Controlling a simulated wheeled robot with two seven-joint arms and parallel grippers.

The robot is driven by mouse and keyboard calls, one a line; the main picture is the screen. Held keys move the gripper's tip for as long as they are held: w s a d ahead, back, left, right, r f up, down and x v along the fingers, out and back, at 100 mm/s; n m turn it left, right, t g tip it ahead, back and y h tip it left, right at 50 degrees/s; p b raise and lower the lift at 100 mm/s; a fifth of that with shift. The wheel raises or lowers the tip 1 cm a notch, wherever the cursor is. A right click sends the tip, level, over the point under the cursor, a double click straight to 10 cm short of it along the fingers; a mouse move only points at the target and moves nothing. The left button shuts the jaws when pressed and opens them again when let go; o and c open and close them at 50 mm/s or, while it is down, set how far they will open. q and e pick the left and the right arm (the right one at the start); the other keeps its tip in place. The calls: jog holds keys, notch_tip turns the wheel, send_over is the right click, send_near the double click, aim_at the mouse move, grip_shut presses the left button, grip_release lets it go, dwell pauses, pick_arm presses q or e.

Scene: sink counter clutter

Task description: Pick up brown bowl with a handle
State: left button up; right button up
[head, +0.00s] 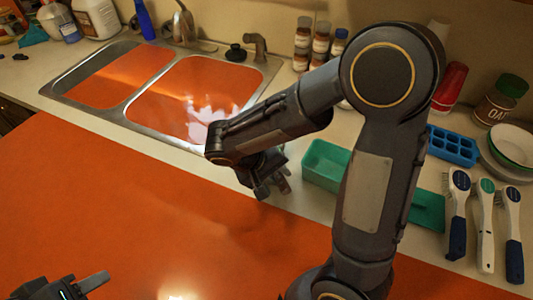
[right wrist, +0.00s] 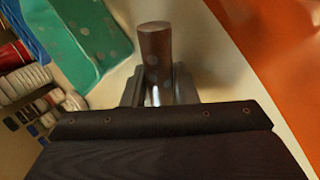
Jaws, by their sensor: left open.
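A brown, spotted, rounded piece (right wrist: 155,55), which looks like the handle of the brown bowl, stands between the fingers of my right gripper (right wrist: 158,90) in the right wrist view. The fingers sit close on both sides of it and appear shut on it. The bowl's body cannot be made out. In the head view my right gripper (head: 272,184) is over the counter's front edge, left of the green tub, with a small brown bit showing at its tips. My left gripper (head: 84,286) is open and empty at the bottom left, over the orange surface.
A double sink (head: 150,118) lies behind. A green tub (head: 325,165), blue ice tray (head: 453,147), several brushes (head: 486,220) and stacked bowls (head: 512,146) are on the right. Spice jars (head: 321,42) and a red cup (head: 450,85) stand at the back. The orange front area (head: 130,205) is clear.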

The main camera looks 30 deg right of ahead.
grip_shut()
jog(key=shift+r, duration=0.1)
dwell(0.3)
